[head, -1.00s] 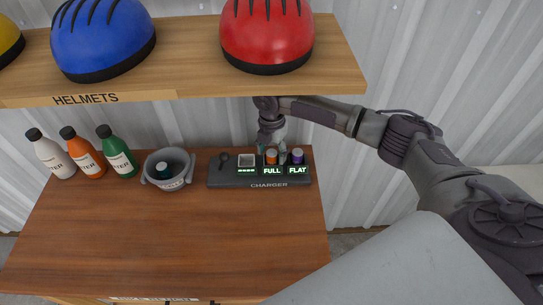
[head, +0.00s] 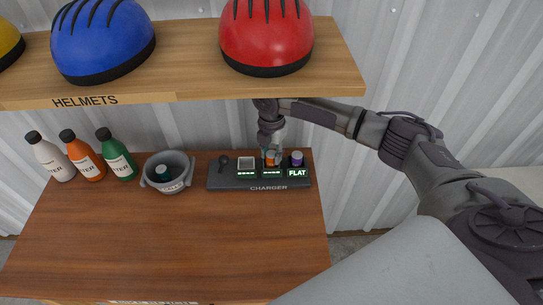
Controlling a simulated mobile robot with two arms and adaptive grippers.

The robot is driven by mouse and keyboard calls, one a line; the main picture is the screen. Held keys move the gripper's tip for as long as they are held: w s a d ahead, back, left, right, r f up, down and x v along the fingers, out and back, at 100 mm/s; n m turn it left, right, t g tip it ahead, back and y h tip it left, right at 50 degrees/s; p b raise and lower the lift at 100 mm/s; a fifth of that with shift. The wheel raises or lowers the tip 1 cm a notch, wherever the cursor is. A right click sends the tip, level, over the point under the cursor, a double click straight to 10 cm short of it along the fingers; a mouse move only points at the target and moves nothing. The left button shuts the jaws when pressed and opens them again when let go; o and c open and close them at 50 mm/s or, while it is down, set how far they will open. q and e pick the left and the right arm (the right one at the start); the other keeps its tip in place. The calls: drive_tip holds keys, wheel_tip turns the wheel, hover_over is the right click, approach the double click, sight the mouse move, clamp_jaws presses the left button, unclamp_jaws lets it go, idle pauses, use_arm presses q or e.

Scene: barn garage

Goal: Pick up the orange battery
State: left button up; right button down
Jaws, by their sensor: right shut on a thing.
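The orange battery (head: 270,159) is at the middle slot of the dark charger (head: 222,180) on the wooden bench. My right gripper (head: 271,151) comes down from above, under the shelf, and is shut on the battery's top. The display below the middle slot shows dashes. Whether the battery's lower end is clear of the slot is hard to tell. A purple battery (head: 296,159) stands in the right slot, whose display reads FLAT. The left slot is empty and its display shows dashes. My left gripper is out of view.
A wooden shelf (head: 200,88) with blue (head: 100,40) and red (head: 265,40) helmets overhangs the back of the bench (head: 170,240). A grey pot (head: 168,159) holds a teal-topped item. Several bottles (head: 85,160) stand at left. The front of the bench is clear.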

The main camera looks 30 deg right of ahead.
drive_tip(key=shift+r, duration=0.45)
drive_tip(key=shift+s+a+r+b, duration=0.1)
drive_tip(key=shift+s+r+b, duration=0.05)
drive_tip(key=shift+r+b, duration=0.25)
drive_tip(key=shift+s+a+r+b, duration=0.15)
drive_tip(key=shift+r+b, duration=0.1)
drive_tip(key=shift+r, duration=0.25)
drive_tip(key=s+a+b, duration=0.1)
drive_tip(key=s+a, duration=0.2)
drive_tip(key=s, duration=0.4)
drive_tip(key=s+a+b, duration=0.2)
drive_tip(key=s+a, duration=0.2)
drive_tip(key=s, duration=0.4)
drive_tip(key=shift+s+a, duration=0.2)
drive_tip(key=shift+s, duration=0.1)
drive_tip(key=shift+r, duration=0.15)
wheel_tip(320, 180, up, 5)
drive_tip(key=p, duration=0.5)
drive_tip(key=shift+p, duration=0.35)
